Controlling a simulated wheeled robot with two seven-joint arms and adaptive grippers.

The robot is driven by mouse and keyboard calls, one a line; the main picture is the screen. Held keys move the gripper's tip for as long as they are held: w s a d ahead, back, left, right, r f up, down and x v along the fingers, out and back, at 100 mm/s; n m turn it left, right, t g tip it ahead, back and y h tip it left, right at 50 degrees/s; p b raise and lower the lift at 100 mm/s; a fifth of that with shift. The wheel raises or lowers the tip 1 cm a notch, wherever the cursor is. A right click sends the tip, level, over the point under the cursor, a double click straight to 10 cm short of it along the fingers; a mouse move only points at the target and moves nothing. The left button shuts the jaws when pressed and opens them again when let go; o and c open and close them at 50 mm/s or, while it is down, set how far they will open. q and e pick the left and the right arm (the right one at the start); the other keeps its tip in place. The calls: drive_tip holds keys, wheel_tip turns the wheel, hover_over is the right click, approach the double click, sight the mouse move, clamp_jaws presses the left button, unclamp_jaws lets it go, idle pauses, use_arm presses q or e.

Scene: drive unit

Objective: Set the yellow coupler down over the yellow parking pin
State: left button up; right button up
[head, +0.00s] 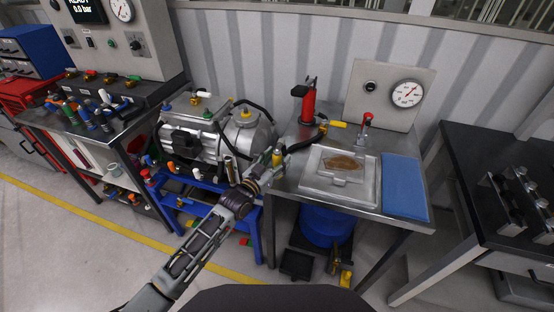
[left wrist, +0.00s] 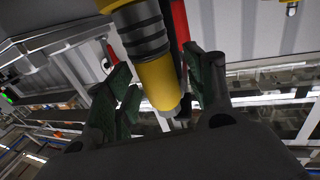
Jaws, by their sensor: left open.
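The yellow coupler (head: 277,158) stands near the left edge of the steel bench, beside the drive unit. In the left wrist view the coupler (left wrist: 158,82) is a yellow cylinder with a black ribbed collar, lying between the green-padded fingers. My left gripper (head: 270,170) is open around it, and it also shows in the left wrist view (left wrist: 160,95). Gaps seem to show beside the coupler, but I cannot tell whether a pad touches it. I cannot make out the yellow parking pin, nor whether the coupler is seated on it. My right gripper is out of view.
The steel bench (head: 285,187) carries a red cylinder (head: 308,108), a gauge panel (head: 384,92), a pale tray (head: 318,184) and a blue mat (head: 404,186). The grey drive unit (head: 203,143) sits on a blue stand to the left. A dark table (head: 470,150) stands at right.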

use_arm(q)
drive_tip(key=v, duration=1.1)
drive_tip(key=shift+s+a, duration=0.25)
drive_tip(key=shift+s, duration=0.05)
idle(0.6)
